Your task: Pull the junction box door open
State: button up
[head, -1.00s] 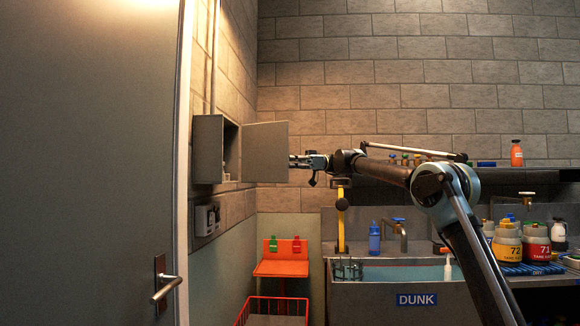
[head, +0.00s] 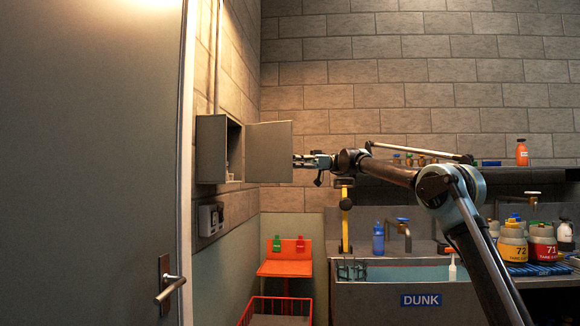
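The grey junction box (head: 211,150) is mounted on the left brick wall. Its door (head: 269,152) stands swung open, its flat face towards me, and part of the box's dark inside shows with something pale low in it. My gripper (head: 297,161) comes in from the right at the door's free right edge, around mid to lower height. The fingertips are at or just behind that edge; I cannot tell whether they touch it. The fingers are small and seen side-on, so their opening is unclear.
A large grey door with a handle (head: 169,288) fills the left. A small wall unit (head: 210,219) is below the box. Bottles crowd the right counter.

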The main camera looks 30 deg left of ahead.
jog(key=v, duration=1.1)
jog(key=shift+w+d, duration=0.2)
jog(key=shift+w, duration=0.15)
jog(key=shift+d+f, duration=0.1)
jog(key=shift+d, duration=0.05)
